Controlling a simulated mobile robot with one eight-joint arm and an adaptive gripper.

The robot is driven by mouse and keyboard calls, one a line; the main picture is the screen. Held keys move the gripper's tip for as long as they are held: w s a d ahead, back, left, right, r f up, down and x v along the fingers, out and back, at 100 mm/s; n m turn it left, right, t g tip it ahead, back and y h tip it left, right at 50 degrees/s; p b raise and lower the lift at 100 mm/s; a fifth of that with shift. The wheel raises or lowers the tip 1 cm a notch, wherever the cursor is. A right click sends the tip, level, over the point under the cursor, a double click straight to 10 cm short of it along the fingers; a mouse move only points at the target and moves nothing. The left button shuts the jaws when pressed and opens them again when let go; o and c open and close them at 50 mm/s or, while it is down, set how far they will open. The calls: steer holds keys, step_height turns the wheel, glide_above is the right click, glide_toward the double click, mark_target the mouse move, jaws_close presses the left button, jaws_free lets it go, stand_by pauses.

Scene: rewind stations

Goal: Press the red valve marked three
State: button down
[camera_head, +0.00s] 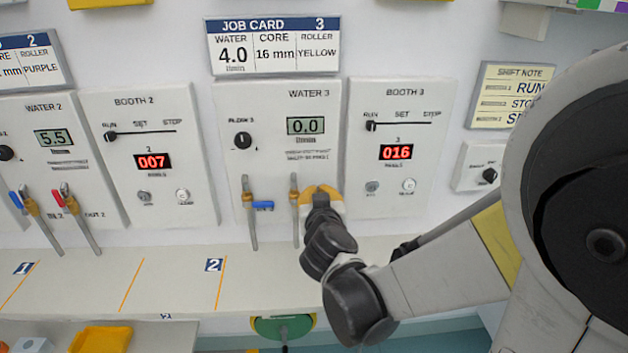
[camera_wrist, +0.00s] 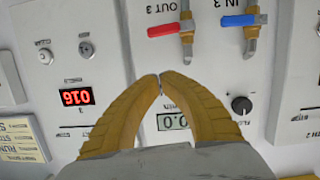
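The red valve handle (camera_wrist: 170,29) shows in the wrist view, on a brass pipe fitting under the upside-down label OUT 3. It lies crosswise to its pipe. In the head view my gripper hides the handle; only the brass pipe (camera_head: 295,212) shows. My gripper (camera_wrist: 159,79) has yellow fingers with their tips together and nothing visible between them. In the wrist view the tips appear below the red handle, over the WATER 3 panel (camera_wrist: 205,75), apart from the handle in the picture. The head view shows my gripper (camera_head: 320,194) in front of that panel's lower right.
The blue IN 3 handle (camera_wrist: 239,20) is beside the red one, also crosswise. The WATER 3 display (camera_head: 306,125) reads 0.0, with a black knob (camera_head: 243,141) to its left. The BOOTH 3 panel (camera_head: 425,168) adjoins at right. A pale ledge (camera_head: 255,285) runs below.

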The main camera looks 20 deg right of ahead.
steer(key=shift+v, duration=1.5)
